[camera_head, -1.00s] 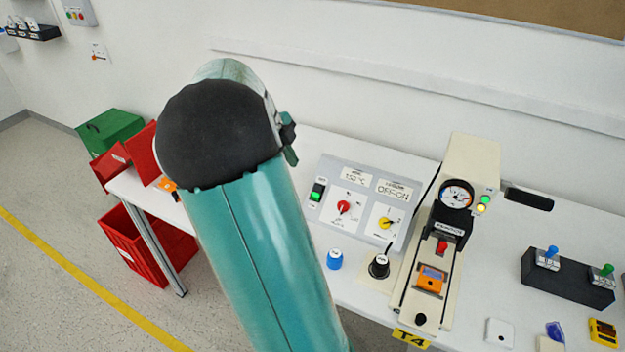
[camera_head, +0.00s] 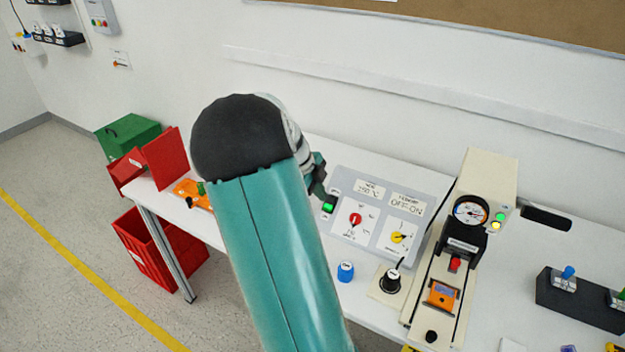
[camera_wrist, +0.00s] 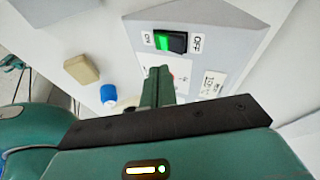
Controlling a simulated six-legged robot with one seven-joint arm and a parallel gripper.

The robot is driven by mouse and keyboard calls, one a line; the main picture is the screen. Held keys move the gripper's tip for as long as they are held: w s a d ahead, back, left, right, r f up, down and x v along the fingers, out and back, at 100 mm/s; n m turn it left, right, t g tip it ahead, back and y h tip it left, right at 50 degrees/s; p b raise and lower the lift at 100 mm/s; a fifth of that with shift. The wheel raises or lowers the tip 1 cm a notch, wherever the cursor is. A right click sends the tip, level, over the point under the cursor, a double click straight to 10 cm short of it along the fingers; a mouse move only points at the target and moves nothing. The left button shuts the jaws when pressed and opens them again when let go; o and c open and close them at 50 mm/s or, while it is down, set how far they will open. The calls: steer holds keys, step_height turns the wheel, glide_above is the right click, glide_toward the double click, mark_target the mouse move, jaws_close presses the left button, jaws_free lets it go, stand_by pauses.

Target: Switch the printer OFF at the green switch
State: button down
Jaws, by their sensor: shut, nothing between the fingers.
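The green switch (camera_head: 328,208) is a small rocker on the left part of the sloped grey-white control panel (camera_head: 345,180). In the wrist view the rocker (camera_wrist: 170,42) shows a lit green half beside the ON label and a black half beside the OFF label. My gripper (camera_wrist: 158,72) is shut and empty, its fingers pointing at the panel just below the rocker in that view. In the head view my gripper (camera_head: 321,188) is just above the switch and partly hides its surroundings. I cannot tell whether the fingertips touch the panel.
The panel also has a red knob (camera_head: 355,219) and a yellow knob (camera_head: 397,237). A blue knob (camera_head: 345,271) and a black knob (camera_head: 390,281) stand in front on the white table. A press with a gauge (camera_head: 470,210) stands to the right. Red bins (camera_head: 150,255) are at left.

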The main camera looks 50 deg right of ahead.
mark_target(330, 206)
steer(key=shift+w+d+f, duration=0.15)
steer(key=shift+d+f, duration=0.6)
steer(key=shift+d, duration=0.05)
steer(key=shift+w+d+f, duration=0.1)
steer(key=shift+d+f, duration=0.65)
steer(key=shift+d, duration=0.1)
steer(key=shift+d+f+y, duration=0.15)
steer(key=shift+d+y, duration=0.15)
steer(key=shift+y, duration=0.2)
steer(key=shift+a, duration=0.1)
steer(key=shift+s+a+f, duration=0.1)
steer(key=shift+a+f, duration=0.05)
steer(key=shift+a, duration=0.55)
